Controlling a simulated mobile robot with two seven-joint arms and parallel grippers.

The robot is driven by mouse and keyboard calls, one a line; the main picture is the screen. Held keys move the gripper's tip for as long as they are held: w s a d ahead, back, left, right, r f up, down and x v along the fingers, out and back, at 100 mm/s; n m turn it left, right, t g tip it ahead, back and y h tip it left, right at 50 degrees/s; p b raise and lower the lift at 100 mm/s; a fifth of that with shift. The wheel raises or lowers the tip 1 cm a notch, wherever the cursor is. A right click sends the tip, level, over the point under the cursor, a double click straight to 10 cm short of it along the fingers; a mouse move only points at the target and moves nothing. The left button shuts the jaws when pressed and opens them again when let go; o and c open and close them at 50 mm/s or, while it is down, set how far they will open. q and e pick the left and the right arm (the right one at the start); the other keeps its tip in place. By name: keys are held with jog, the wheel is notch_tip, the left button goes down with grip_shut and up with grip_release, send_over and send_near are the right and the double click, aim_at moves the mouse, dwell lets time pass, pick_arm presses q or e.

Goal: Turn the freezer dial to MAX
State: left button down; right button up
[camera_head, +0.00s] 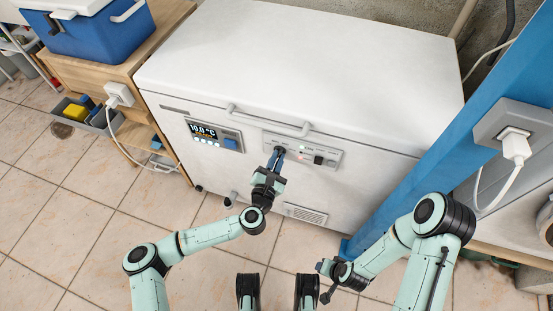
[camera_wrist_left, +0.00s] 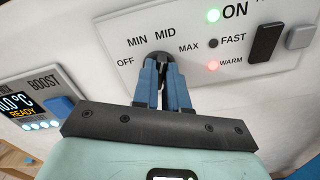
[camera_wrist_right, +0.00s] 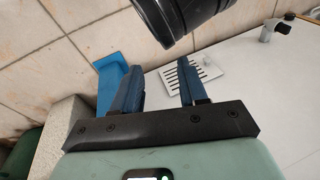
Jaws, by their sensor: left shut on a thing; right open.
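The white chest freezer (camera_head: 300,60) has a grey control panel (camera_head: 318,155) on its front. The dark freezer dial (camera_wrist_left: 160,57) sits below the labels OFF, MIN and MID, with MAX to its right. My left gripper (camera_head: 277,152) is shut on the dial; it also shows in the left wrist view (camera_wrist_left: 163,68). Its fingers hide most of the dial, so I cannot tell where it points. The green ON light (camera_wrist_left: 213,15) and red WARM light (camera_wrist_left: 213,66) are lit; the FAST light is dark. My right gripper (camera_wrist_right: 157,72) is open and empty, away from the panel.
A display panel (camera_head: 214,134) reading about 10.0 °C stands left of the dial. A black rocker switch (camera_wrist_left: 267,41) is to its right. A blue post (camera_head: 450,130) rises beside the freezer's right side. A blue cooler (camera_head: 95,40) sits on a wooden bench at left. Tiled floor lies in front.

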pick_arm(q)
jog(key=m+p, duration=0.1)
jog(key=m, duration=0.3)
jog(key=shift+d+f+m+p, duration=0.15)
jog(key=shift+m+p, duration=0.65)
jog(key=shift+m, duration=1.5)
pick_arm(e)
jog(key=shift+g+y, duration=0.4)
jog(key=shift+g, duration=0.2)
jog(key=shift+s+a+r, duration=0.35)
jog(key=shift+s+r, duration=0.15)
jog(key=shift+s, duration=0.2)
jog(key=shift+s+a+r, duration=0.35)
jog(key=shift+s+r, duration=0.15)
jog(key=shift+s, duration=0.2)
jog(key=shift+s+a+r, duration=0.35)
jog(key=shift+s+r, duration=0.15)
jog(key=shift+s, duration=0.2)
pick_arm(q)
jog(key=c, duration=1.2)
grip_release()
jog(key=shift+o, duration=0.2)
